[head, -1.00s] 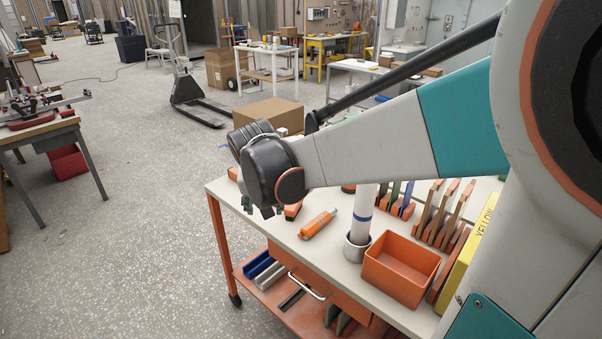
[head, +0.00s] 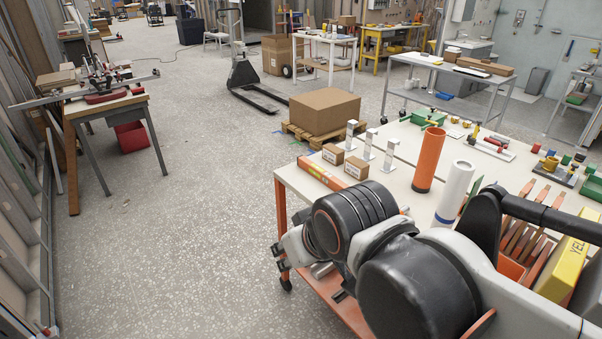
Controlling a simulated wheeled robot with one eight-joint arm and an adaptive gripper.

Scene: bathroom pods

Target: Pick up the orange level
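A long orange bar (head: 320,173), which looks like the orange level, lies along the left edge of the cart top (head: 402,152). It has a pale marking, and its near end runs close behind my dark wrist. My gripper (head: 284,248) shows only in part at the cart's left side, nearer to me than the bar and apart from it in the picture. My wrist and arm hide most of it, so its opening cannot be made out.
Two small cardboard boxes (head: 356,167), several white posts, an upright orange tube (head: 428,160) and a white roll (head: 454,192) stand near the bar. A yellow box (head: 567,262) is at right. Open floor lies left of the cart.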

